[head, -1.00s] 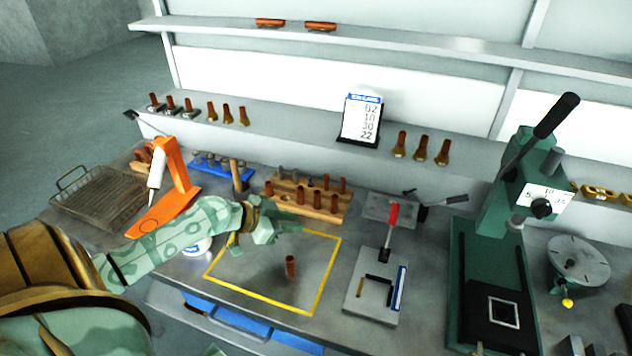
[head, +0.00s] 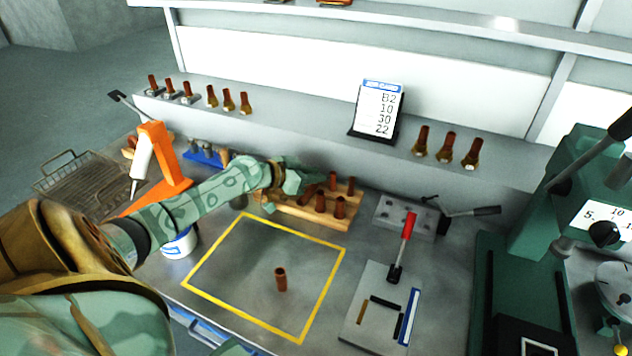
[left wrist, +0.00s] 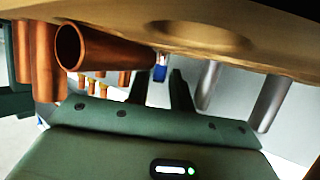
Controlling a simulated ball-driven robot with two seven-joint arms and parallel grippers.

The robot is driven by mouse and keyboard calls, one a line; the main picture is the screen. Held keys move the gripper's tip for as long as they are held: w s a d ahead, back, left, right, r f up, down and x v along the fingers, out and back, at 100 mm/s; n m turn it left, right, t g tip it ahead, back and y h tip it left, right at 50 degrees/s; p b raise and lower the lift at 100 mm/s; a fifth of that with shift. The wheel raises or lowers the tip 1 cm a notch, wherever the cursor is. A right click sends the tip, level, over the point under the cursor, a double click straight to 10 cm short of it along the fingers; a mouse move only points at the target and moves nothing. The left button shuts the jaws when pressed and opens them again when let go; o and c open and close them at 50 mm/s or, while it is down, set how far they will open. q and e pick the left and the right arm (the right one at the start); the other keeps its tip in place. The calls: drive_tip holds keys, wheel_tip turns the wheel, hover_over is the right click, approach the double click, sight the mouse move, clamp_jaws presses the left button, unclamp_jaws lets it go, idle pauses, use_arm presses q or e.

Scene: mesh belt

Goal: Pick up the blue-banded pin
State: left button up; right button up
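The wooden rack (head: 325,222) with several copper pins (head: 340,207) stands behind the yellow square. My left gripper (head: 308,178) is over the rack's back left part and hides some of it. In the left wrist view, my left gripper (left wrist: 160,88) shows two dark fingers apart, so it is open. A small pin with a blue band (left wrist: 160,73) shows between and beyond the fingertips, apart from them as far as I can tell. Large copper pins (left wrist: 92,52) are at left and grey pins (left wrist: 270,103) at right.
A lone copper pin (head: 281,280) stands inside the yellow square (head: 318,312), which is otherwise clear. An orange stand (head: 162,170) and a white tub (head: 178,245) are at left. A red-handled fixture (head: 380,300) and a green press (head: 500,290) are at right.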

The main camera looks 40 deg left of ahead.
use_arm(q)
drive_tip(key=shift+w+d+f, duration=0.1)
drive_tip(key=shift+w+d, duration=0.05)
drive_tip(key=shift+w, duration=0.15)
clamp_jaws()
drive_tip(key=shift+r, duration=0.3)
wheel_tip(320, 180, up, 2)
drive_tip(key=shift+r+p, duration=0.25)
drive_tip(key=shift+p, duration=0.15)
drive_tip(key=s+d+r+p, duration=0.7)
drive_tip(key=s+r+p, duration=0.3)
drive_tip(key=s, duration=0.2)
drive_tip(key=shift+d+p, duration=0.3)
